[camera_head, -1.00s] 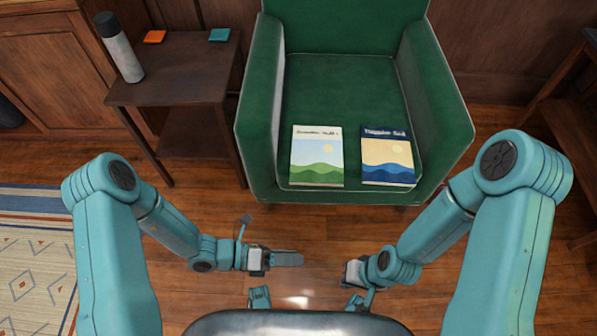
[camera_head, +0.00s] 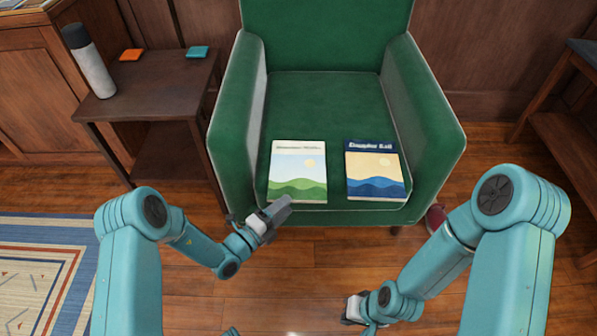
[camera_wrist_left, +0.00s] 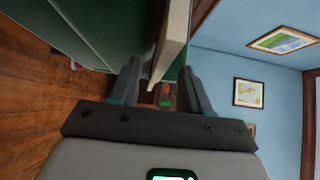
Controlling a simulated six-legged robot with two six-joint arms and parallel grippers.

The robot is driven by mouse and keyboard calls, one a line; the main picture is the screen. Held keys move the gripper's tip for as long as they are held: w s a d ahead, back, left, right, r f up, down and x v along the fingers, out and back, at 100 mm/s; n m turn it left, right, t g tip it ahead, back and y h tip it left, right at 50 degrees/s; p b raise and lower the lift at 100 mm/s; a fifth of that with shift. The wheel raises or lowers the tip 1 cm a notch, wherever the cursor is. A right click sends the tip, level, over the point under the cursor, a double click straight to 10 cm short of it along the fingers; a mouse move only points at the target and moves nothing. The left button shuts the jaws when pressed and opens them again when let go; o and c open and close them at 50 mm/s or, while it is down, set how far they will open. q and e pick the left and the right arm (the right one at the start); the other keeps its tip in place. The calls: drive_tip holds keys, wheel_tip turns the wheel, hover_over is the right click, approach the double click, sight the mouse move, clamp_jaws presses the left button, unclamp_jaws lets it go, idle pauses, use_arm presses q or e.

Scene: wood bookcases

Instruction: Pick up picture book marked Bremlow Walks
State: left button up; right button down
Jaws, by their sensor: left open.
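The picture book with green hills and a pale sky (camera_head: 298,172) lies on the left of the green armchair's seat (camera_head: 325,100), its front edge at the seat's front. Its title is too blurred to read surely. My left gripper (camera_head: 282,206) is at this book's near left corner, pointing up and right. In the left wrist view the open fingers (camera_wrist_left: 160,66) stand either side of a pale book edge (camera_wrist_left: 174,38); whether they touch it I cannot tell. My right gripper (camera_head: 354,308) is low, near the floor, away from the books; its fingers are unclear.
A second book with blue waves and a tan sky (camera_head: 375,172) lies to the right on the seat, a gap apart. The chair's left arm (camera_head: 236,120) rises beside the green book. A side table (camera_head: 150,95) holds a bottle (camera_head: 90,62) and two coasters.

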sight(295, 195)
use_arm(q)
drive_tip(key=b+x, duration=0.2)
drive_tip(key=x, duration=0.2)
drive_tip(key=shift+w+d+r, duration=0.1)
drive_tip(key=shift+w+d, duration=0.25)
drive_tip(key=shift+w, duration=0.1)
clamp_jaws()
drive_tip(key=shift+r, duration=0.1)
